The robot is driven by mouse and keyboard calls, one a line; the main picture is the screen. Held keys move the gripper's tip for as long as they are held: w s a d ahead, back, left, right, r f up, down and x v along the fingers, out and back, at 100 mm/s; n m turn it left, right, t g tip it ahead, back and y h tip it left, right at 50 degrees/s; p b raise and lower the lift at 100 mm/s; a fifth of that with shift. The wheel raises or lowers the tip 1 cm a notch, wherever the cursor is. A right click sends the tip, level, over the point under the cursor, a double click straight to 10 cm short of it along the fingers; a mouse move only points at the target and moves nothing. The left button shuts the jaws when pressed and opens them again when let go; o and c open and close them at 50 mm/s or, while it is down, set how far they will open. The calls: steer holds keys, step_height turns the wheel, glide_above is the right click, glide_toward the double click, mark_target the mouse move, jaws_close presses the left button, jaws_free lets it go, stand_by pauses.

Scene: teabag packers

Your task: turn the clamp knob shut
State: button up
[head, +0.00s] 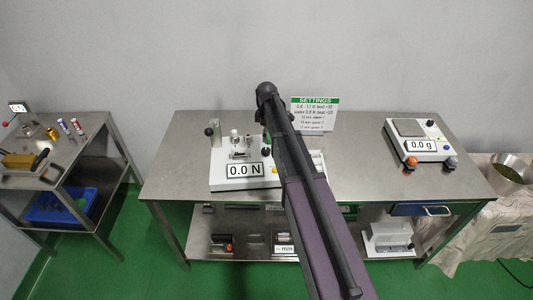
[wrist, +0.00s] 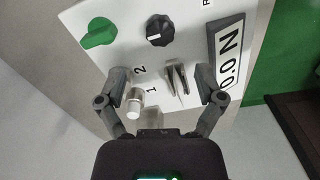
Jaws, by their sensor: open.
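The force tester (head: 222,182) is a white device with a 0.0 N display, standing on the steel table; its panel (wrist: 187,22) fills much of the wrist view. A silver cylindrical knob (wrist: 135,104) stands beside the marks 1 and 2. A narrow metal clamp (wrist: 177,80) sits to its right. I cannot tell for sure which part is the clamp knob. My gripper (wrist: 163,75) is open, its fingers spread on either side of the silver knob and the clamp. No contact is clear. In the head view my arm hides the gripper and part of the tester.
The panel also carries a green knob (wrist: 98,33) and a black pointer knob (wrist: 159,30). A settings sign (head: 314,115) stands behind the tester. A scale (head: 420,128) sits at the right of the table (head: 360,180). A side table (head: 75,145) stands at left.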

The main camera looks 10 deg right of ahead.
mark_target(266, 149)
steer(key=shift+f+b, duration=3.9)
steer(key=shift+f, duration=0.3)
steer(key=c, duration=1.1)
